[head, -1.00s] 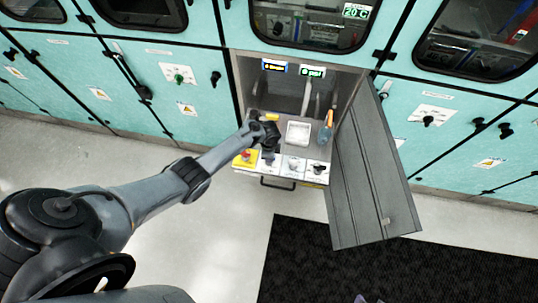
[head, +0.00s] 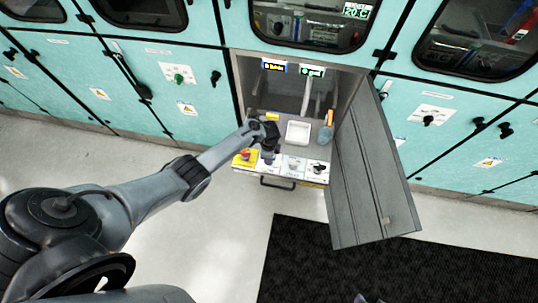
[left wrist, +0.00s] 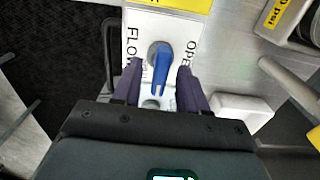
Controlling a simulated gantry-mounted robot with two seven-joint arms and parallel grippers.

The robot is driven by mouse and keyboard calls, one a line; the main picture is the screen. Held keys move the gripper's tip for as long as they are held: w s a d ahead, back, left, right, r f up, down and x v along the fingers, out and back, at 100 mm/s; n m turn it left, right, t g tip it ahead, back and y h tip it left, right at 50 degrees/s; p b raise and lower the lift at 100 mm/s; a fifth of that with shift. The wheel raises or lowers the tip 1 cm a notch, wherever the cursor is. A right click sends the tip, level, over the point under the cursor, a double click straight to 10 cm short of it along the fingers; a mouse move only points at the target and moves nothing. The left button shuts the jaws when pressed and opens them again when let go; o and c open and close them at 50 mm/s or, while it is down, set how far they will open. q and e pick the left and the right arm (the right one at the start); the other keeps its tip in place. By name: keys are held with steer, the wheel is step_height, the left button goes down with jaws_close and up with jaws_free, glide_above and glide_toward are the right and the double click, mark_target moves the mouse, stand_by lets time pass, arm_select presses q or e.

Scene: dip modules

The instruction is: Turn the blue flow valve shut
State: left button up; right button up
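The blue flow valve (left wrist: 161,68) is a blue lever handle on a white plate (left wrist: 142,28) in the left wrist view. Printed lettering reads "FLO" on the left and "OPE" on the right, partly cut off. The handle points down the picture, roughly along my fingers. My left gripper (left wrist: 160,88) is open, with one purple finger on each side of the handle and visible gaps. In the head view my left gripper (head: 267,146) hangs over the panel row and hides most of the valve.
The open cabinet holds a white tray (head: 298,131) and a bottle with an orange top (head: 326,131). A yellow panel with a red knob (head: 246,157) is left of the valve, other knob panels (head: 294,165) right. The open grey door (head: 370,175) bounds the right side.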

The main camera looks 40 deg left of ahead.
arm_select(q)
steer(key=shift+r, duration=0.1)
step_height(320, 180, up, 11)
steer(key=p, duration=0.4)
steer(key=shift+f, duration=0.2)
stand_by(0.3)
